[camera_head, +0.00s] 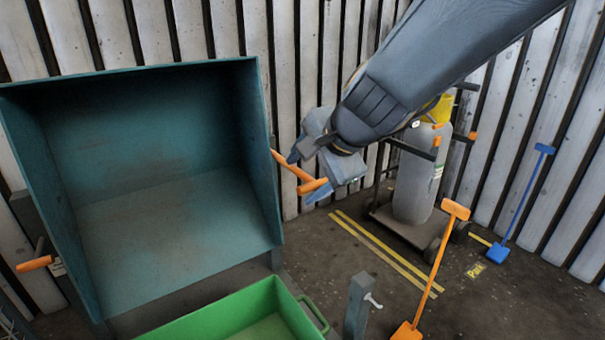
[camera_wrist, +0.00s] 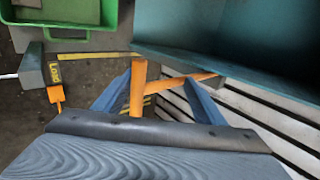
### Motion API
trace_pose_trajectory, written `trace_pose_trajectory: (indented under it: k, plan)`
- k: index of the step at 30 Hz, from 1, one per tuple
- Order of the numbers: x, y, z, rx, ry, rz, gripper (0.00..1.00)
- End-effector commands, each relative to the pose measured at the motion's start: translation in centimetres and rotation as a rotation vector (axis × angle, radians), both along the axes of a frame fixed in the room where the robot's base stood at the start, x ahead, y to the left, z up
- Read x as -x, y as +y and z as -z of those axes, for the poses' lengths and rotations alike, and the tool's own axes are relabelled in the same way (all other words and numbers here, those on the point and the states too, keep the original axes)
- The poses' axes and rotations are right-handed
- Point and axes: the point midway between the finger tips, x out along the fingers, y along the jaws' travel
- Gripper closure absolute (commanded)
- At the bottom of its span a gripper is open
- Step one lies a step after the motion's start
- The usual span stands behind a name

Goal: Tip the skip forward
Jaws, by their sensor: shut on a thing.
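The teal skip (camera_head: 165,195) fills the left of the head view, with its open side facing me and its inside looking empty. Its side also shows at the upper right of the wrist view (camera_wrist: 205,30). An orange handle (camera_head: 288,164) sticks out at its right side; in the wrist view its grip (camera_wrist: 138,90) stands between the fingers. My gripper (camera_head: 306,174) is shut on this handle, to the right of the skip. The blue fingers (camera_wrist: 160,78) also show in the wrist view; the exact contact is unclear there.
A green bin (camera_head: 270,296) sits low in front of the skip. A grey post (camera_head: 357,308) stands to its right. Another orange grip (camera_head: 35,263) is at the skip's left. A gas cylinder (camera_head: 412,185) on a trolley, an orange tool (camera_head: 440,262) and a blue tool (camera_head: 522,205) stand at right.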

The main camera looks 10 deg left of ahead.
Motion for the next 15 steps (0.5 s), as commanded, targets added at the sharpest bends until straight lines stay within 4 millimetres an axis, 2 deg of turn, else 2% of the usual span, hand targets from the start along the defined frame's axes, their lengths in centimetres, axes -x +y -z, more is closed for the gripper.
trace_pose_trajectory:
  k: [1,3,9,15]
  plan:
    - [0.8,-0.6,-0.1,0.006,0.013,-0.002,0.57]
    - [1.3,-1.2,-1.3,0.004,0.009,0.000,0.67]
    - [2.6,-2.4,-4.2,-0.003,-0.003,0.000,0.68]
    - [3.3,-3.0,-5.5,-0.006,-0.006,0.000,0.68]
